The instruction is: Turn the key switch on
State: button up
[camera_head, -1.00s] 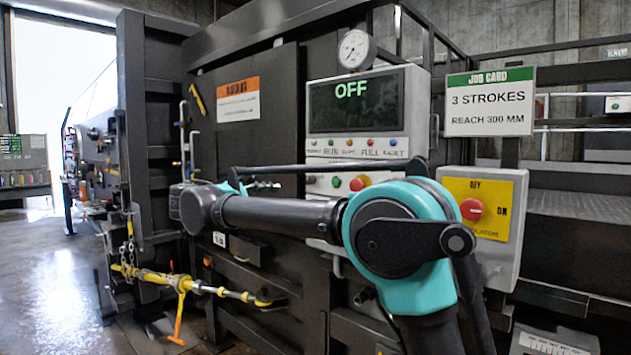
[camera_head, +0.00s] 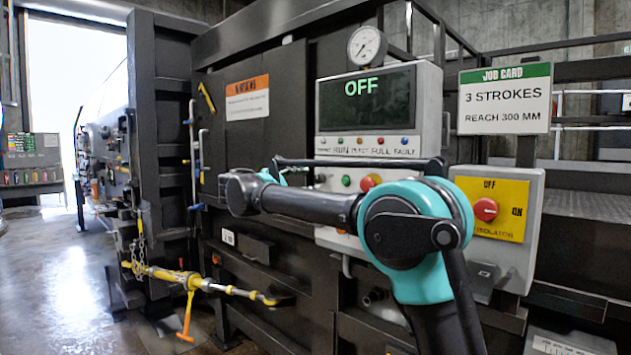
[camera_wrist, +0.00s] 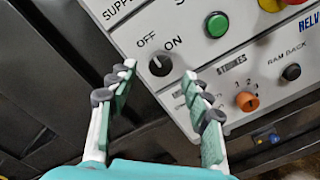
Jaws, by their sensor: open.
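The key switch (camera_wrist: 159,65) is a black round knob with a white mark on the grey control panel, between the labels OFF and ON, in the wrist view. Its mark points toward OFF. My gripper (camera_wrist: 160,95) is open and empty, its two fingers either side of and just short of the knob; I cannot tell the exact gap. In the head view the panel's display (camera_head: 365,98) reads OFF.
A red isolator knob (camera_head: 485,209) on a yellow plate stands to the right. A yellow bar (camera_head: 195,281) with an orange handle juts out at lower left.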

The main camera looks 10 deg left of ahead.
aim_at(317, 179)
jog(key=shift+x, duration=2.05)
jog(key=shift+c, duration=0.2)
grip_shut()
jog(key=shift+m, duration=0.3)
jog(key=m, duration=0.5)
jog(key=shift+m, duration=0.3)
jog(key=m, duration=0.5)
jog(key=shift+y, duration=0.3)
jog(key=shift+m, duration=0.4)
